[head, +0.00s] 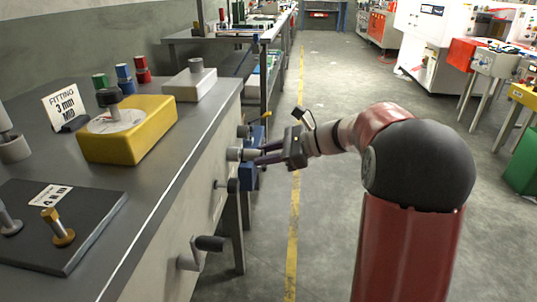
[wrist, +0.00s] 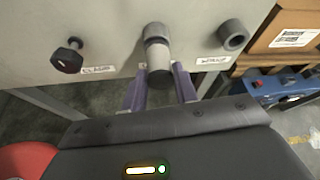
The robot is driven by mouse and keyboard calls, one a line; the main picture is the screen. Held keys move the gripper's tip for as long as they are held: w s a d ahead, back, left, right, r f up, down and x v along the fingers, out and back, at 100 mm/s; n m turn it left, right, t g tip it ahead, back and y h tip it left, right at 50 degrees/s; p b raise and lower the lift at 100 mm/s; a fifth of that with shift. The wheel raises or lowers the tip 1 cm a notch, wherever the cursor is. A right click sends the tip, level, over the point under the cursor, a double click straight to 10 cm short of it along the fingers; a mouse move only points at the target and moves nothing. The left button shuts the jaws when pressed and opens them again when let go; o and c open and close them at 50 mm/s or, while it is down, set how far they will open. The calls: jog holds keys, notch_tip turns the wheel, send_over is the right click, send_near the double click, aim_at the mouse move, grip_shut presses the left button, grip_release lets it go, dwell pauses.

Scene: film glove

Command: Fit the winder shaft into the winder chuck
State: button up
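My gripper (wrist: 160,72) has its two purple fingers on either side of a grey cylinder, which I take to be the winder shaft (wrist: 159,55). They appear closed on it. The cylinder's near end faces the wrist camera. Its far end meets a wider grey collar (wrist: 155,31) on the bench's front panel, probably the winder chuck. I cannot tell how deep it sits. In the head view my gripper (head: 262,153) is at the panel with the grey shaft (head: 243,154) between fingers and panel, roughly level.
A dark knob (wrist: 67,56) is left of the shaft on the panel. A hollow grey socket (wrist: 233,35) is to its right. A crank handle (head: 207,243) sticks out nearer the head camera. A blue device (wrist: 285,88) stands on a side shelf. The aisle floor is clear.

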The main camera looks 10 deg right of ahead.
jog(key=o, duration=0.5)
jog(key=shift+c, duration=0.2)
jog(key=v, duration=0.7)
jog(key=shift+d+r, duration=0.15)
jog(key=shift+d, duration=0.15)
jog(key=shift+s+a, duration=0.1)
jog(key=shift+s, duration=0.05)
